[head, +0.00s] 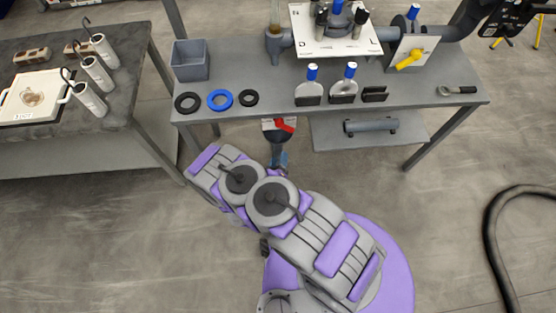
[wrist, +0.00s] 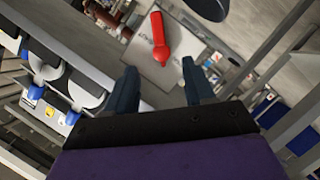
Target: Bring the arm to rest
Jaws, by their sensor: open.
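My arm (head: 290,215) is folded, grey and purple, and reaches from my round purple base toward the front edge of the grey table. My gripper (head: 279,160) shows small just in front of that edge, partly hidden by the arm. In the wrist view my gripper (wrist: 159,86) has its two dark fingers apart with nothing between them. A red lever (wrist: 161,40) on a pale plate lies beyond the fingertips. The same red lever (head: 286,124) shows in the head view below the table edge, close ahead of the gripper.
The grey table (head: 245,88) holds a grey bin (head: 190,60), a blue ring (head: 220,100), black rings and blue-topped paddles (head: 310,90). A dark side table (head: 130,75) stands left. A black hose (head: 492,235) lies at right. Floor between is clear.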

